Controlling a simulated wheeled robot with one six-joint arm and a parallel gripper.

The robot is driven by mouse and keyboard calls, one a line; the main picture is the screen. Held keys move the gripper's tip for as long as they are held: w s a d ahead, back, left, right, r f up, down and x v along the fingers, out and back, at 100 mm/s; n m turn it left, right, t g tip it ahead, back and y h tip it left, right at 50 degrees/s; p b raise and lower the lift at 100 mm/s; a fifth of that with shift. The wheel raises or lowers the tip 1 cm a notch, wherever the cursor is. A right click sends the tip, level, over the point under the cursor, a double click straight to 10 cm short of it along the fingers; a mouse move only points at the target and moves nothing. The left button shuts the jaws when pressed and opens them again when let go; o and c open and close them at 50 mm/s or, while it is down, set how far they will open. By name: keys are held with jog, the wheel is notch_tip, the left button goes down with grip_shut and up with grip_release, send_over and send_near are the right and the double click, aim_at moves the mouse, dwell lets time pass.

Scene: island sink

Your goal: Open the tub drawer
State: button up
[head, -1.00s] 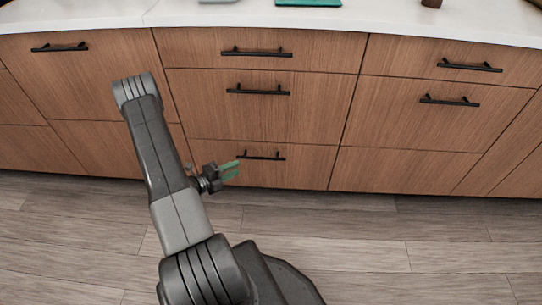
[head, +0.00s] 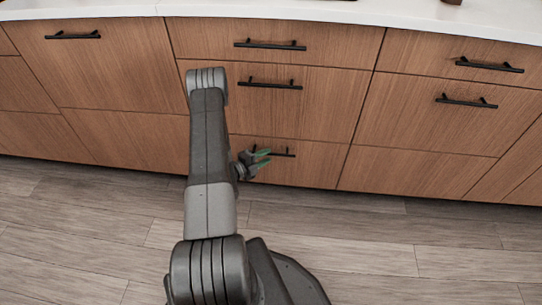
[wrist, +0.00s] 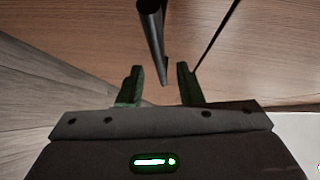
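The frames do not label which drawer is the tub drawer. My gripper (head: 266,158) is at the low drawer of the middle column (head: 315,172), by the left part of its black bar handle (head: 286,154). That drawer is shut. In the wrist view, my gripper (wrist: 160,85) is open, with a clear gap between its two dark green fingers. A black handle bar (wrist: 152,35) stands just beyond the fingertips, roughly in line with the gap. It does not look gripped, and I cannot tell if it touches a finger.
Above are the middle drawer with its handle (head: 270,85) and the top drawer with its handle (head: 270,45), both shut. Other shut wooden fronts (head: 430,135) stand on both sides. A white counter (head: 330,12) runs along the top. The wooden floor (head: 360,235) in front is clear.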

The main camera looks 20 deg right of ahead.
aim_at(271, 154)
jog(key=shift+x, duration=1.7)
grip_shut()
